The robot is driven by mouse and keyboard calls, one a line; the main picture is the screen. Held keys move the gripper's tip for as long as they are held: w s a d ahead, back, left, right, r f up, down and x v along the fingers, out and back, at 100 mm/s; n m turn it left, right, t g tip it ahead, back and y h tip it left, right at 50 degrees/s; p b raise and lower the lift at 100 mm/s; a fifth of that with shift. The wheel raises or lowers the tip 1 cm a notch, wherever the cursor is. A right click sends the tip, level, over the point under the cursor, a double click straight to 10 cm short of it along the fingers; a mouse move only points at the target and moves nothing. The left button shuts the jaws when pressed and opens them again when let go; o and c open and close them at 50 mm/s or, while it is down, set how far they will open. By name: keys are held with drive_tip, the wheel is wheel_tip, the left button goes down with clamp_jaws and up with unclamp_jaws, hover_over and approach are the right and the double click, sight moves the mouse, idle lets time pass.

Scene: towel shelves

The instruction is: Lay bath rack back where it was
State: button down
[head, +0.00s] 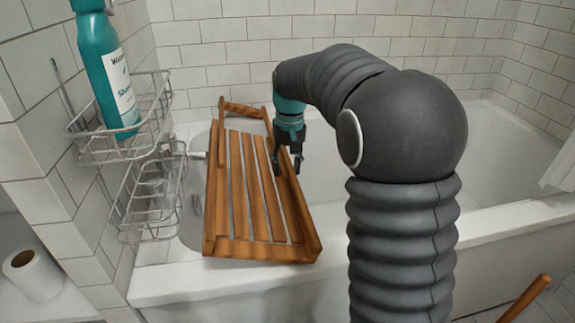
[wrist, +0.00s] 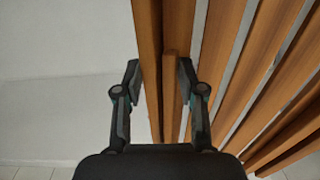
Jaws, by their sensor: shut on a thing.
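The bath rack (head: 237,180) is a brown wooden slatted tray with raised sides. In the head view it lies lengthwise over the left end of the white bathtub, its near end over the front rim. My gripper (head: 288,165) is at the rack's right side, pointing down. In the wrist view my gripper (wrist: 158,85) has one finger on each side of the rack's side rail (wrist: 150,60), shut on it. The slats spread to the right there. Whether the rack's underside touches the tub rim all along is hidden.
The bathtub (head: 420,225) is otherwise empty. A wire caddy (head: 150,195) with a teal shampoo bottle (head: 107,70) hangs on the left wall, close to the rack. A toilet roll (head: 32,273) is at lower left. A wooden handle (head: 525,298) is at lower right.

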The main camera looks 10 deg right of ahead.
drive_tip(key=shift+s+f, duration=0.1)
drive_tip(key=shift+f, duration=0.65)
drive_tip(key=c, duration=0.6)
unclamp_jaws()
drive_tip(key=shift+f, duration=0.1)
drive_tip(key=shift+r, duration=0.3)
